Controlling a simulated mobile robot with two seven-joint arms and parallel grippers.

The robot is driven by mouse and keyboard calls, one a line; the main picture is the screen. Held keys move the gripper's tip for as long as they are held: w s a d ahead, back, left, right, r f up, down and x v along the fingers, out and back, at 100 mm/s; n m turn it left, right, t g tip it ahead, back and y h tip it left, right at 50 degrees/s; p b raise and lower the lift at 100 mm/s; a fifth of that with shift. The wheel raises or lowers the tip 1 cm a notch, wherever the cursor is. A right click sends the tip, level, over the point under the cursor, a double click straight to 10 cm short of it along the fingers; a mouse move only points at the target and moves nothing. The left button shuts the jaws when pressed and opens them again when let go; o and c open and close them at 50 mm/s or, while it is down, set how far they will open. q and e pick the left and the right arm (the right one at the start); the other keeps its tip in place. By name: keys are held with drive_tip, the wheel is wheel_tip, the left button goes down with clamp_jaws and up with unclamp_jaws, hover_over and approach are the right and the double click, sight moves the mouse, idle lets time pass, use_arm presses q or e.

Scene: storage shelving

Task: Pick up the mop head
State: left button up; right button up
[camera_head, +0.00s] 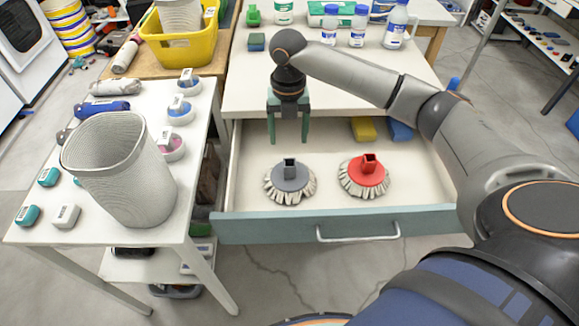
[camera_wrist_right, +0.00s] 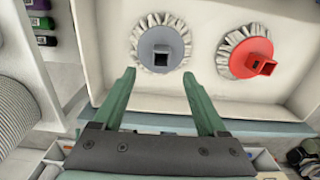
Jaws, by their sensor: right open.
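Two mop heads lie in the open drawer (camera_head: 330,206). One has a grey top (camera_head: 290,176) with a square socket and a pale fringe. The other has a red top (camera_head: 366,176) and lies to its right. My right gripper (camera_head: 289,140) hangs fingers down over the drawer, behind the grey mop head, open and empty. In the right wrist view the grey mop head (camera_wrist_right: 160,49) sits beyond the gap between the open green fingers (camera_wrist_right: 162,98), and the red mop head (camera_wrist_right: 246,54) is farther right. Neither is touched. My left gripper is out of view.
A yellow sponge (camera_head: 363,129) and a blue sponge (camera_head: 400,131) lie at the drawer's back right. A ribbed grey bin (camera_head: 120,175) stands on the white side table at left. A yellow basket (camera_head: 185,45) and several bottles stand behind. The drawer's front wall has a metal handle (camera_head: 358,234).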

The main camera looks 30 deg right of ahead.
hover_over(290, 163)
drive_tip(key=f, duration=0.5)
drive_tip(key=shift+s+a, duration=0.3)
drive_tip(key=shift+a, duration=0.05)
drive_tip(key=f, duration=0.5)
drive_tip(key=shift+s+b, duration=0.2)
drive_tip(key=shift+b, duration=0.2)
clamp_jaws()
idle(0.4)
